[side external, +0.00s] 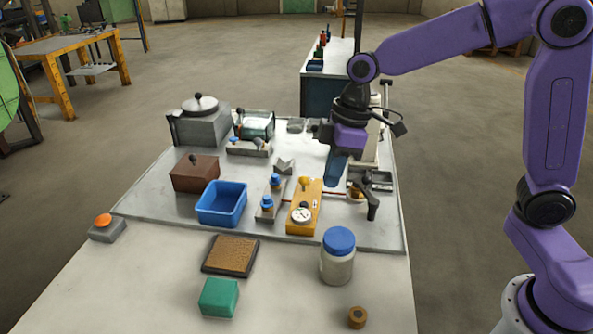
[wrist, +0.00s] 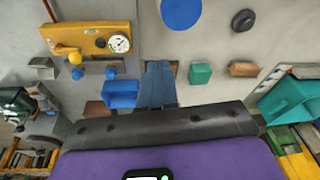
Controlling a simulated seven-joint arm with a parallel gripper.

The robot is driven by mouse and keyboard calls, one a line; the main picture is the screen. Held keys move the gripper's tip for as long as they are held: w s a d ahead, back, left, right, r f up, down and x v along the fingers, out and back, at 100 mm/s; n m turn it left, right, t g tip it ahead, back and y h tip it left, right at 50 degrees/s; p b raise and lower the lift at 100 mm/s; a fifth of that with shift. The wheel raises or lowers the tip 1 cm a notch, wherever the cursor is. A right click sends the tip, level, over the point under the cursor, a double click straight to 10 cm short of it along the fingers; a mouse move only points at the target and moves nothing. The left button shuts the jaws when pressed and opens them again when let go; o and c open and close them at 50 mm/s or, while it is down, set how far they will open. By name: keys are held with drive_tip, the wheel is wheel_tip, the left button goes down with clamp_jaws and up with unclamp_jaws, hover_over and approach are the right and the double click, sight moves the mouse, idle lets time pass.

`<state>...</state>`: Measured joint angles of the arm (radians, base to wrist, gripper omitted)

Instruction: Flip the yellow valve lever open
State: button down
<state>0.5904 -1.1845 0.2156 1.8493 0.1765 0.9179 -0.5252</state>
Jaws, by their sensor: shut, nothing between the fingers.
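A yellow block (side external: 311,205) stands on the grey board with a round white gauge (side external: 301,215) on its front. A yellow round-ended part (side external: 305,183), likely the valve lever's knob, is at its back. The yellow block (wrist: 90,38) shows at the upper left in the wrist view, with the gauge (wrist: 119,43) and yellow knob (wrist: 76,60) on it. My gripper (side external: 333,184) points down, just right of the block, apart from the knob. In the wrist view its blue fingers (wrist: 158,84) are together and empty. The lever's exact angle is hard to tell.
A black handle (side external: 370,197) stands close right of my gripper. Blue-knobbed parts (side external: 270,198) and a blue bin (side external: 221,203) lie left of the block. A blue-lidded jar (side external: 338,257) stands in front.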

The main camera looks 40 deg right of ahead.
drive_tip(key=w, duration=1)
drive_tip(key=t+y, duration=0.1)
drive_tip(key=t, duration=0.1)
hover_over(305, 180)
drive_tip(key=w+a, duration=0.2)
drive_tip(key=f, duration=0.2)
drive_tip(key=shift+w+d+r+m, duration=0.15)
drive_tip(key=shift+w+d+m, duration=0.05)
drive_tip(key=shift+m, duration=0.1)
drive_tip(key=shift+s+d+f, duration=0.1)
drive_tip(key=shift+f, duration=2.45)
drive_tip(key=shift+s+d+f, duration=0.1)
drive_tip(key=shift+f, duration=2.45)
